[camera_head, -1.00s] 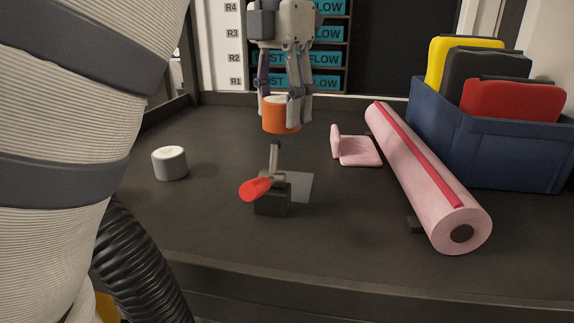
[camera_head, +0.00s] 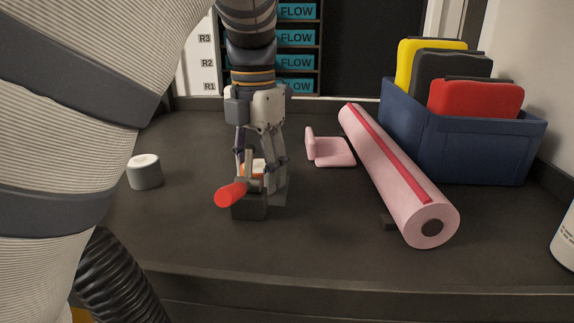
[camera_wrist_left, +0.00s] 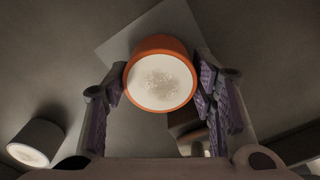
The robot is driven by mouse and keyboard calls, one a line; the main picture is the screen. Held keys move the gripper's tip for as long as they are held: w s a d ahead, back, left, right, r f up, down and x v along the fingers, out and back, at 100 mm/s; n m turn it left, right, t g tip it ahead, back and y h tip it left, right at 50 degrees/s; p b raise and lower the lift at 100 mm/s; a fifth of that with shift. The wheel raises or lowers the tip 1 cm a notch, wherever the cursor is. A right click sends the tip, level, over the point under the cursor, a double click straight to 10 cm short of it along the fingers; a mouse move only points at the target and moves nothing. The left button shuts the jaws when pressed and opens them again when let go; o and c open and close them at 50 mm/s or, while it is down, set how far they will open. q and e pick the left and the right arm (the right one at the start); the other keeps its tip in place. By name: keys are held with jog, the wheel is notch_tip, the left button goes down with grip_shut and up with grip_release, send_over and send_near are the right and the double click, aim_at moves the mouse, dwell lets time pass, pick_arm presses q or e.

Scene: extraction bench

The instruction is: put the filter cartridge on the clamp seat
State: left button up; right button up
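The filter cartridge, an orange cylinder with a white top (camera_wrist_left: 160,84), sits between the fingertips of my left gripper (camera_head: 262,172). In the left wrist view, the fingers (camera_wrist_left: 160,92) flank it closely on both sides and appear shut on it. In the head view it is mostly hidden behind the fingers and clamp. The clamp has a dark block (camera_head: 249,207) and a red handle (camera_head: 231,194). Its flat grey seat plate (camera_wrist_left: 125,38) shows behind the cartridge in the wrist view. I cannot tell whether the cartridge touches the plate. My right gripper is not in view.
A grey cylinder with a white top (camera_head: 145,173) stands to the left. To the right are a pink bracket (camera_head: 332,152), a long pink roll (camera_head: 395,175) and a blue bin (camera_head: 470,147) with coloured packs. A white bottle (camera_head: 564,243) stands at the right edge. The front bench is clear.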

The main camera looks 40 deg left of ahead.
aim_at(257, 166)
pick_arm(q)
jog(key=shift+o, duration=1.1)
notch_tip(257, 166, up, 12)
jog(key=shift+r, duration=0.2)
